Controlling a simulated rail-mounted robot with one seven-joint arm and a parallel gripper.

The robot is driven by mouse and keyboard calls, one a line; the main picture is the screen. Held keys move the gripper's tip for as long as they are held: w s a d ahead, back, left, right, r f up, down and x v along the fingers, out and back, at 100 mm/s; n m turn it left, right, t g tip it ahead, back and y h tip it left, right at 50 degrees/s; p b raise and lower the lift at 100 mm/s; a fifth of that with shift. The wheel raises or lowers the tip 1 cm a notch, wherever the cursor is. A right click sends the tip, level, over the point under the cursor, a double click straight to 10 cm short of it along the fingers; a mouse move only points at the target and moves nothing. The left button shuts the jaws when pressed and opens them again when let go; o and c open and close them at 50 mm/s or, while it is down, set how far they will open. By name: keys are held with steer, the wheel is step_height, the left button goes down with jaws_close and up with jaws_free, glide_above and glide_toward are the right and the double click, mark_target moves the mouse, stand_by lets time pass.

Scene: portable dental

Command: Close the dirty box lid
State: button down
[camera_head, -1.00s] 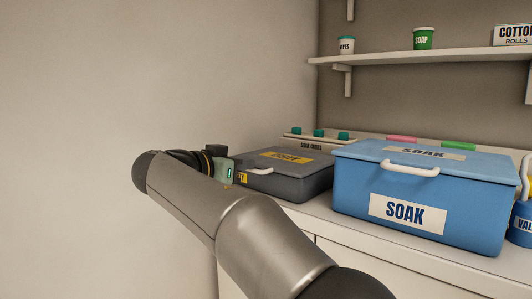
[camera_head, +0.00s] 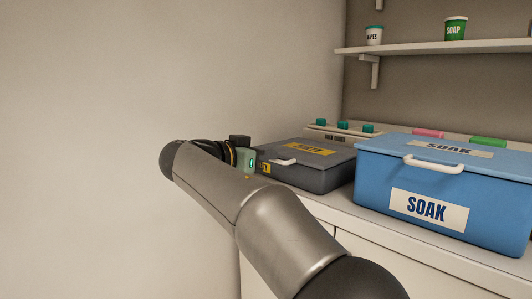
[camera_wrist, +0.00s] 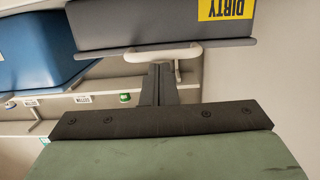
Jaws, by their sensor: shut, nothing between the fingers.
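The dirty box (camera_head: 300,180) is dark grey and stands on the counter left of the blue box. Its lid (camera_head: 335,155), with a yellow DIRTY label and a white front handle (camera_head: 283,161), lies flat on it and looks closed. In the wrist view the white handle (camera_wrist: 190,50) runs along the box's grey edge, and part of the DIRTY label (camera_wrist: 226,8) shows above. My gripper (camera_wrist: 158,82) is shut and empty, its fingertips close to the handle; I cannot tell whether they touch. In the head view my arm hides the fingers.
A blue SOAK box (camera_head: 445,210) with a white handle stands close to the right of the dirty box. A pale wall (camera_head: 120,80) is at the left. A shelf (camera_head: 430,48) with tubs is above. Teal-topped items (camera_head: 343,126) stand behind the boxes.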

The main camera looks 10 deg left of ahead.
steer(key=s+a+f+p, duration=0.1)
steer(key=s+a+p, duration=0.1)
steer(key=s+a, duration=0.4)
steer(key=s+d+r+n+g+y+p, duration=0.1)
steer(key=s+d+n+g+p, duration=0.25)
steer(key=d+p, duration=0.7)
steer(key=s+d+n+g+y+p, duration=0.25)
steer(key=s+d+g+p, duration=0.35)
steer(key=d, duration=0.7)
steer(key=s+d+n+g+y+p, duration=0.1)
steer(key=s+d+y+p, duration=0.2)
steer(key=s+p, duration=0.5)
steer(key=s+d+n+g+y+p, duration=0.1)
steer(key=s+d+g+y+p, duration=0.1)
steer(key=s+p, duration=0.7)
steer(key=shift+s+d+y, duration=0.75)
steer(key=shift+d+y, duration=0.15)
steer(key=shift+y, duration=0.05)
